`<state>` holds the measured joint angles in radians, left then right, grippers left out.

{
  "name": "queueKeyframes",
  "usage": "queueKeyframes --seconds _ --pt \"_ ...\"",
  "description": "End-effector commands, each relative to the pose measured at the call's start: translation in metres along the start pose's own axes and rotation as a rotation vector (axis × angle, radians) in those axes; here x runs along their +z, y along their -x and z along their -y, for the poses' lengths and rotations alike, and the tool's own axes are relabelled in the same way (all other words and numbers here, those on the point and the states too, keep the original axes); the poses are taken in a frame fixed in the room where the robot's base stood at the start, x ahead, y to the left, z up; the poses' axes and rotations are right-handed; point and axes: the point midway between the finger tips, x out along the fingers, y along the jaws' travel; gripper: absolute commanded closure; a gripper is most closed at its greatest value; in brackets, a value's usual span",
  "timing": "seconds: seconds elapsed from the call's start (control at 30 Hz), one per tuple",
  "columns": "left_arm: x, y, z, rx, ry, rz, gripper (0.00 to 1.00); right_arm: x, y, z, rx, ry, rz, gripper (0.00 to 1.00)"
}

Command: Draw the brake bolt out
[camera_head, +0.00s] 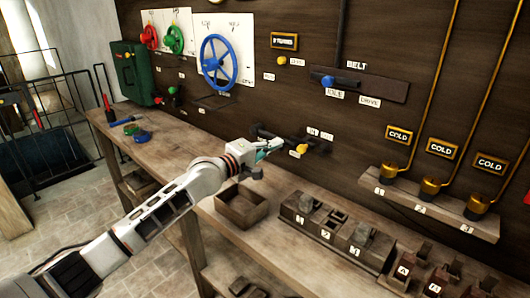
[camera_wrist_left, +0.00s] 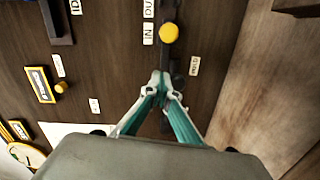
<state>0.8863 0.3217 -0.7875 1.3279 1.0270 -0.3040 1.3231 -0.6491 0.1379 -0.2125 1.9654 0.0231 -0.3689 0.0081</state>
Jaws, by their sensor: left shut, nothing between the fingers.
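The brake bolt is a dark bar on the wall, with a yellow knob (camera_head: 302,149), beside small plates; the wrist view shows the yellow knob (camera_wrist_left: 169,32) by plates reading IN, OUT (partly cut) and HOLD. My left gripper (camera_head: 274,146) reaches in from the left, in front of the bolt's left part. In the wrist view its teal fingertips (camera_wrist_left: 161,78) meet over the dark bar, just below the knob, with nothing between them. I cannot tell whether they touch the bar. The right gripper is not in view.
The wooden bench (camera_head: 185,151) runs below, with an open wooden box (camera_head: 242,206) and numbered blocks (camera_head: 335,232). A blue handwheel (camera_head: 219,62) and a belt lever with a blue knob (camera_head: 328,81) are on the wall. Brass COLD pipes stand over a shelf (camera_head: 430,205) at right.

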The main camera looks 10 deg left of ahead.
Motion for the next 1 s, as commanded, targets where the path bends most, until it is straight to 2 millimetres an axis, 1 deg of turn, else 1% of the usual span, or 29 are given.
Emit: queueKeyframes --seconds 0.07,0.1,0.2,0.4,0.57,0.83,0.93,1.0 --pt "0.0 -0.011 0.002 -0.001 -0.001 0.0 1.0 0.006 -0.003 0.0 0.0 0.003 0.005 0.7" --pt "0.007 -0.012 0.0 -0.001 0.001 0.003 1.0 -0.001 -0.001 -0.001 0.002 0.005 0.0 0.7" --pt "0.019 -0.013 -0.003 0.002 0.001 0.001 1.0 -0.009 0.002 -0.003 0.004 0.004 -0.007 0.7" --pt "0.035 -0.017 -0.001 0.0 0.001 0.0 1.0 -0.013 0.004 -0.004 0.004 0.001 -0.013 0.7" --pt "0.038 -0.018 0.0 -0.001 -0.001 -0.001 1.0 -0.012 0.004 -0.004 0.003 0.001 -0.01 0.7" --pt "0.039 -0.018 0.0 -0.001 -0.001 -0.001 1.0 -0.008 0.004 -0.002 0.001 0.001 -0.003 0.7" --pt "0.042 -0.018 -0.003 0.001 -0.001 0.0 1.0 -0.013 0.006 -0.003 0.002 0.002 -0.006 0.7" --pt "0.048 -0.019 -0.007 0.002 -0.001 0.001 1.0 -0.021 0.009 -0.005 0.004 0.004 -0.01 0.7"
